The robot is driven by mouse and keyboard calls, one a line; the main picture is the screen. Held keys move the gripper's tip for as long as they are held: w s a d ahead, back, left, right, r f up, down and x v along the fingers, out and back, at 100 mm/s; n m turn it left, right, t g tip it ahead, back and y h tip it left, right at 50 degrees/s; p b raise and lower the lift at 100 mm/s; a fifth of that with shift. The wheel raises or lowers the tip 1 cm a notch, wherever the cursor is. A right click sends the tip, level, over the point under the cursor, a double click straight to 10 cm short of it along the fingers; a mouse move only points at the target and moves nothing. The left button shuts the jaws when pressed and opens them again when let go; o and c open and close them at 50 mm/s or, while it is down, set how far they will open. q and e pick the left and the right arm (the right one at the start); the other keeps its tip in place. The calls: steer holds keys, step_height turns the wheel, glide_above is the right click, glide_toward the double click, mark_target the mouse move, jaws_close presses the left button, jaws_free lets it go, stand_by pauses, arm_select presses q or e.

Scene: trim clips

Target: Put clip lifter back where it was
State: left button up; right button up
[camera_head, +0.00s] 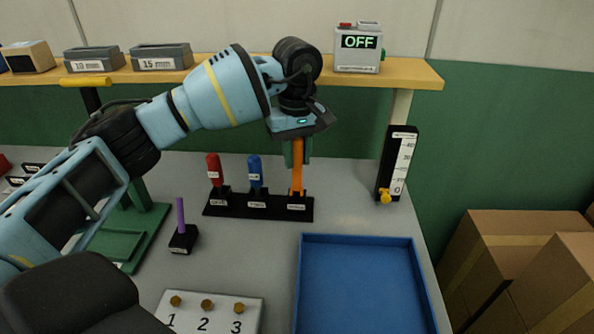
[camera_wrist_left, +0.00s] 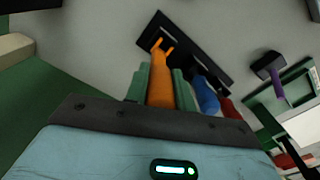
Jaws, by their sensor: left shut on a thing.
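The clip lifter (camera_head: 297,174) appears to be the orange tool with a forked tip. My left gripper (camera_head: 298,150) is shut on its upper part and holds it pointing down. The black rack (camera_head: 235,208) stands on the table below, and the tool's lower end is at its right-end place. In the left wrist view the orange tool (camera_wrist_left: 160,85) sits between the green fingers (camera_wrist_left: 160,88), with its fork showing against the rack (camera_wrist_left: 205,62). I cannot tell whether the tip is in the slot. My right gripper is not in view.
A red-handled tool (camera_head: 213,168) and a blue-handled tool (camera_head: 255,172) stand in the rack's other places. A purple stick in a black block (camera_head: 183,240), a numbered plate (camera_head: 215,311), a blue tray (camera_head: 360,285) and an upright gauge (camera_head: 398,162) are nearby. A shelf (camera_head: 415,75) runs behind.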

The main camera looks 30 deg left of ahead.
arm_select(q)
glide_above(297, 189)
steer(key=shift+f, duration=2.25)
steer(key=shift+f, duration=0.15)
steer(key=o, duration=1)
step_height(297, 189, up, 12)
steer(key=shift+r, duration=0.2)
